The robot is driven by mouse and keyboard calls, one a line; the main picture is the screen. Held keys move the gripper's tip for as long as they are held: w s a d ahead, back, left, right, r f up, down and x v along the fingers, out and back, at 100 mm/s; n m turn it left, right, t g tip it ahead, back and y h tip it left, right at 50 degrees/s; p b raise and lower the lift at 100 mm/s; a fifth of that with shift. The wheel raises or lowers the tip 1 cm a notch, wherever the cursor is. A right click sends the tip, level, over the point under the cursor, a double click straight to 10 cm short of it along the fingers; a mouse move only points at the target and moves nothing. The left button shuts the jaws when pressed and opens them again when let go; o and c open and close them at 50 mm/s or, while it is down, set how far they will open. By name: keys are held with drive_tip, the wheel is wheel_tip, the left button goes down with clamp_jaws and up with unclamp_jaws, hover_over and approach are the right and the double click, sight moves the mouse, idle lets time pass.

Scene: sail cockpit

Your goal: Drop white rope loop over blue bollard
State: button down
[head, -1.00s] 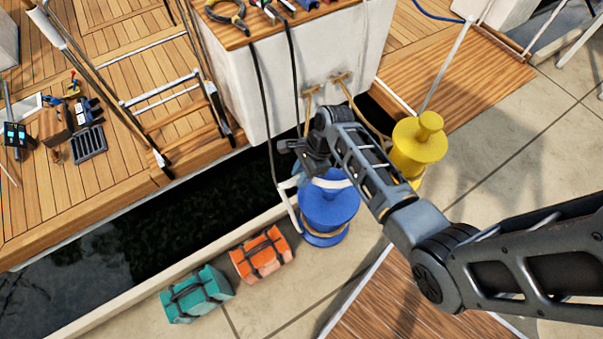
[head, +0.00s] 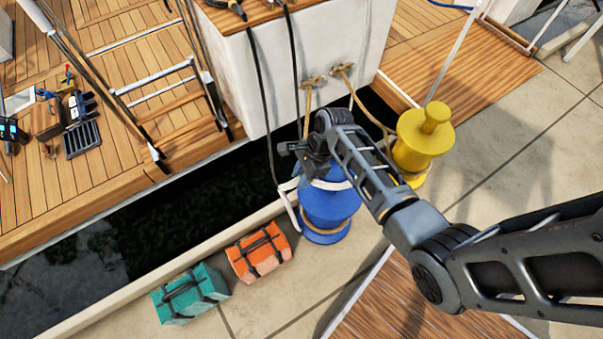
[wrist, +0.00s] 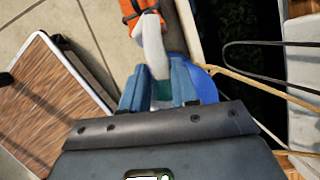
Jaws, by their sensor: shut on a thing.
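The blue bollard (head: 327,212) stands on the quay in the head view, with a tan rope around its lower part. My gripper (head: 313,172) is over its upper left side and hides much of its top. The white rope loop (head: 290,212) is in my gripper; one part hangs left of the bollard and another crosses near its top. Whether the loop encircles the bollard is hidden. In the wrist view, my gripper's fingers (wrist: 160,88) are shut on the white rope (wrist: 153,45), and some blue of the bollard (wrist: 207,83) shows beside them.
A yellow bollard (head: 420,145) stands close to the right. An orange bag (head: 259,256) and a teal bag (head: 190,292) lie on the quay at lower left. Tan mooring ropes (head: 365,108) run from the white boat hull (head: 270,75). Dark water (head: 150,225) lies between quay and deck.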

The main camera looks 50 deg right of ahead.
drive_tip(key=shift+f+b, duration=2.7)
drive_tip(key=shift+f, duration=1.95)
drive_tip(key=shift+s+f+b, duration=0.15)
drive_tip(key=shift+f+b, duration=0.2)
drive_tip(key=shift+f, duration=0.25)
drive_tip(key=shift+s+d+f, duration=0.1)
drive_tip(key=shift+s+f, duration=0.05)
drive_tip(key=shift+f, duration=0.05)
drive_tip(key=c, duration=0.8)
unclamp_jaws()
drive_tip(key=shift+s+f, duration=0.1)
drive_tip(key=shift+d, duration=0.1)
drive_tip(key=p+v, duration=0.1)
drive_tip(key=v, duration=0.1)
drive_tip(key=w+p+v, duration=0.1)
drive_tip(key=v, duration=0.2)
drive_tip(key=a+p+v, duration=0.1)
drive_tip(key=v, duration=0.2)
drive_tip(key=shift+w+d+r, duration=0.15)
drive_tip(key=shift+r, duration=0.35)
drive_tip(key=shift+w, duration=0.1)
